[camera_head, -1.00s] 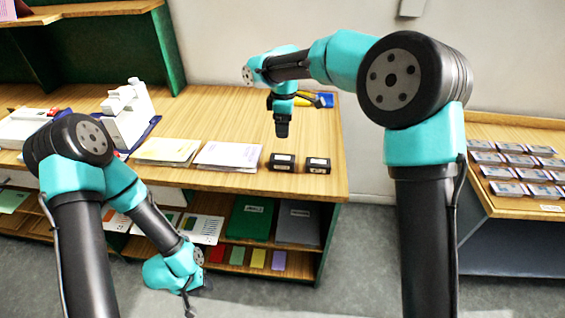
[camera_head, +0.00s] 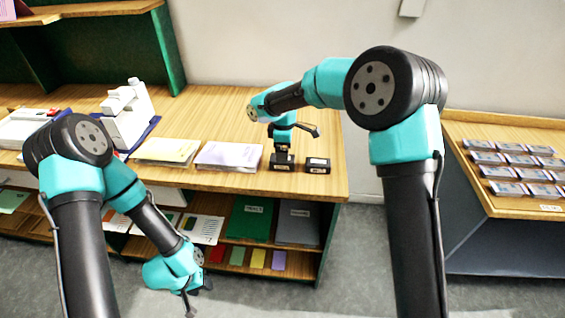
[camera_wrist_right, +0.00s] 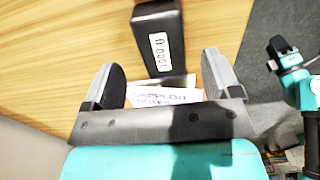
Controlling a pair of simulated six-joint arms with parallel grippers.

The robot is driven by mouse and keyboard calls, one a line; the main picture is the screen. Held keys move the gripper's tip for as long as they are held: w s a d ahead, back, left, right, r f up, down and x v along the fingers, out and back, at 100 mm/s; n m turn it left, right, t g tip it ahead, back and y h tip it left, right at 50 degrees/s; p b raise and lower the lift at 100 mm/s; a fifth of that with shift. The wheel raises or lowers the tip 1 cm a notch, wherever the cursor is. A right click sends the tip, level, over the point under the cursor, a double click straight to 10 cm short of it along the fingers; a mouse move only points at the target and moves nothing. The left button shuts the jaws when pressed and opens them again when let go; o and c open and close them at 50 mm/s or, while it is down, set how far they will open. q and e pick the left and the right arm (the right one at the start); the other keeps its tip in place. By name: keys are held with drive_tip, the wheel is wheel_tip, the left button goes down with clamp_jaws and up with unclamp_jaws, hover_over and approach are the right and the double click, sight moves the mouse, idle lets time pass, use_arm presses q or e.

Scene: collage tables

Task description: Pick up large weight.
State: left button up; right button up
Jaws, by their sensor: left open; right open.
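Two small black blocks with white labels, the weights, stand side by side near the front edge of the wooden tabletop. The left weight (camera_head: 282,165) is directly under my right gripper (camera_head: 282,149), which points down. The right weight (camera_head: 317,166) stands beside it, clear of the gripper. In the right wrist view, my open right gripper (camera_wrist_right: 163,75) has a black labelled weight (camera_wrist_right: 160,30) ahead, its near end reaching between the fingers. I cannot tell whether they touch it. My left gripper (camera_head: 190,295) hangs low in front of the shelves, empty; its fingers are small in view.
Paper stacks (camera_head: 228,156) lie left of the weights on the tabletop (camera_head: 215,112). A white device (camera_head: 128,115) stands farther left. Shelves with folders (camera_head: 250,218) are below. A side table (camera_head: 510,205) with several small packs is at right.

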drive_tip(key=shift+a+f, duration=0.15)
drive_tip(key=shift+f, duration=2.45)
drive_tip(key=shift+c, duration=0.2)
drive_tip(key=shift+r, duration=0.1)
clamp_jaws()
